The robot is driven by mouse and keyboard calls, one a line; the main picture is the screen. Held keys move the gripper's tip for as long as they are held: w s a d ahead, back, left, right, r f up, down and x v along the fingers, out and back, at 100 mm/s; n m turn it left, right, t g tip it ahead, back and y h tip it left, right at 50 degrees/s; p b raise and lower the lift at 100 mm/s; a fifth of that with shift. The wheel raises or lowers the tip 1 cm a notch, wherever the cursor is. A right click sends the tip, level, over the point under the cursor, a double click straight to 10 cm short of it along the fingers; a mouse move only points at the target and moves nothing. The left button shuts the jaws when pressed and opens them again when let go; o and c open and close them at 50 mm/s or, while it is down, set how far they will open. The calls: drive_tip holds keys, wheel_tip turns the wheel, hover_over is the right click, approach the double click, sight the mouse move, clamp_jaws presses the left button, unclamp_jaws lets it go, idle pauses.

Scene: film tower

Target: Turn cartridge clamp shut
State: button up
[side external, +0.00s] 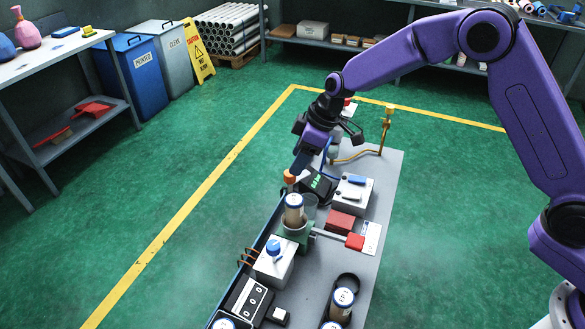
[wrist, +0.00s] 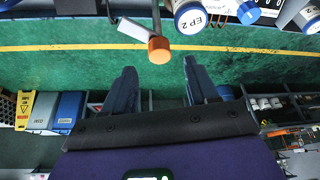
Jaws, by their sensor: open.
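A cartridge (side external: 293,212) with a pale label stands upright in a green-based holder (side external: 302,240) on the narrow bench. In the wrist view a cartridge marked EP 2 (wrist: 192,16) shows at the top. An upright rod with an orange knob (side external: 290,177) stands just behind the holder; the knob (wrist: 159,49) shows large in the wrist view. A pale lever with a red grip (side external: 355,241) reaches right from the holder. I cannot tell which handle works the clamp. My gripper (wrist: 158,75) is open and empty, its fingers apart from the knob, just beyond their tips.
A blue-capped white box (side external: 274,262) stands in front of the holder, and a red block (side external: 340,221) stands to its right. A white box with a blue top (side external: 353,190) is farther back. More cartridges (side external: 342,302) stand at the front. Green floor surrounds the bench.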

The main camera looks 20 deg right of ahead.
drive_tip(key=shift+x, duration=2.25)
drive_tip(key=c, duration=1)
